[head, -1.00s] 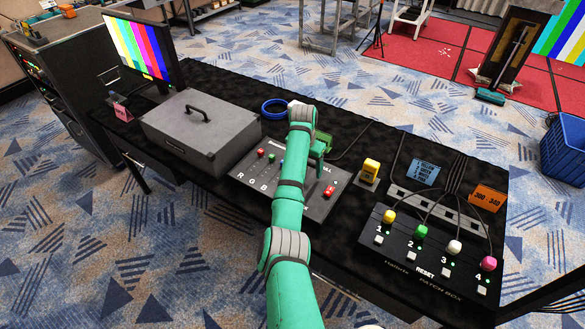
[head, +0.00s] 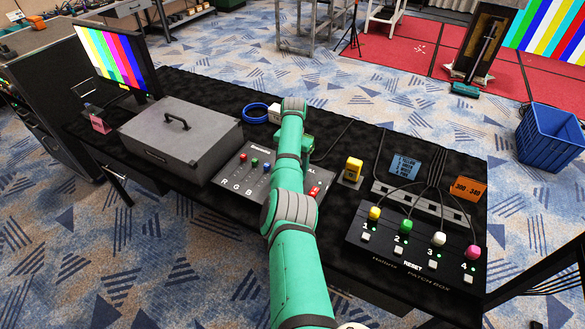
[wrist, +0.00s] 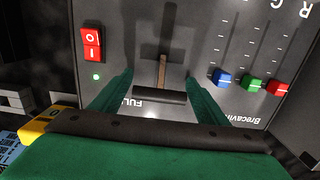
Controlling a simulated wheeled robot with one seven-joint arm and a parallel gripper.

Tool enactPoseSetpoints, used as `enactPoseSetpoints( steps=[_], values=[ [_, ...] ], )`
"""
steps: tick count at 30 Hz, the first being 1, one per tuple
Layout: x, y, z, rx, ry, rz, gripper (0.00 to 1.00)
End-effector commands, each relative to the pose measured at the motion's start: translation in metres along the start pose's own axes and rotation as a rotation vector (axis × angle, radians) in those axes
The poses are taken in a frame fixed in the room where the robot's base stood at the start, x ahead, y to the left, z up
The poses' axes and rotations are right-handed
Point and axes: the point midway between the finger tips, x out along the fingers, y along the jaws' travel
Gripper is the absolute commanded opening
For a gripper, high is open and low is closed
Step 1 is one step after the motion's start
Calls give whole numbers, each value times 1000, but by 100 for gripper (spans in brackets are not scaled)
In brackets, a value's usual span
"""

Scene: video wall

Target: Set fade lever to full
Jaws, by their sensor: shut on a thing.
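The fade lever (wrist: 159,97) is a dark crossbar on a thin stem, in the wrist view. It stands in a slot of the grey control panel (wrist: 225,25), at the end beside the partly covered "FULL" lettering. My gripper (wrist: 160,80) has its green fingers at the two ends of the crossbar, shut on it. In the head view my gripper (head: 307,147) is over the right part of the panel (head: 228,176). My arm hides the lever there.
A red rocker switch (wrist: 91,44) and blue, green and red sliders (wrist: 222,77) flank the lever. On the table, a grey case (head: 180,135) stands left of the panel. A yellow block (head: 353,167) and a patch box (head: 415,245) stand to the right.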

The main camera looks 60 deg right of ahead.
Motion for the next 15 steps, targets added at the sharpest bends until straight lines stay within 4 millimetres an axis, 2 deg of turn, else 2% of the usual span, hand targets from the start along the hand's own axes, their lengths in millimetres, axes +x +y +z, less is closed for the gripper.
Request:
enactPoseSetpoints(
  steps=[14, 15],
  values=[
    [1, 0, -1, 1, -2, 0, 28],
    [1, 0, -1, 1, -2, 0, 76]
  ],
)
